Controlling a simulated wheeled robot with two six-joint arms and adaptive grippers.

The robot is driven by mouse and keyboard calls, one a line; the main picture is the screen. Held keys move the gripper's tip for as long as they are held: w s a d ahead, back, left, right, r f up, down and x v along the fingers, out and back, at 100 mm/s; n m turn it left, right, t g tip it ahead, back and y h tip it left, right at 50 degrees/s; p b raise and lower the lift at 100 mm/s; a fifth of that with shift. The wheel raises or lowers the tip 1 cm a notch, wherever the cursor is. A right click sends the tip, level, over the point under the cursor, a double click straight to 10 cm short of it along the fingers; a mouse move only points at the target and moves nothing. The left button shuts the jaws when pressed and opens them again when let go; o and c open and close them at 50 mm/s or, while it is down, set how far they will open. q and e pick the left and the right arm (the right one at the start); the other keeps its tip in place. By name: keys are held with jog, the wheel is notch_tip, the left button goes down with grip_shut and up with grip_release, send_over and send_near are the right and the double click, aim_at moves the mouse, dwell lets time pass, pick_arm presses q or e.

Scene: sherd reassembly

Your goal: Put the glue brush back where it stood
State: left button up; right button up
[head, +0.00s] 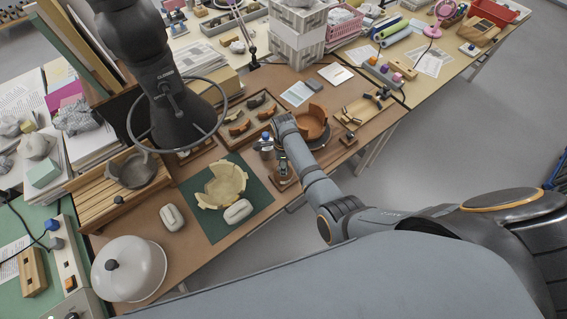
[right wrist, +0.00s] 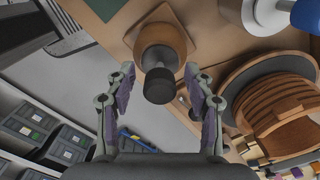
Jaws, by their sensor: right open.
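A round wooden piece (right wrist: 162,40) with a dark knob-like end (right wrist: 159,86) stands on a square wooden base (right wrist: 176,14). It may be the glue brush in its stand, but I see it nearly end-on and cannot be sure. A small wooden stand with a dark upright part (head: 283,173) shows in the head view beside my forearm. My right gripper (right wrist: 160,80) is open, one finger on each side of the dark end, with visible gaps. My arm mostly hides this gripper in the head view. My left gripper is not in view.
A blue-topped jar (head: 265,141) stands close by. A turntable (right wrist: 278,72) with an orange-brown bowl (head: 311,124) is beside my right gripper. A green mat (head: 238,224) with a pale partial bowl (head: 222,186) lies left. A dark ring-shaped device (head: 136,126) hangs over the table.

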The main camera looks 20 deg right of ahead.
jog(key=shift+r, duration=0.1)
notch_tip(320, 180, up, 12)
dwell(0.4)
dwell(0.5)
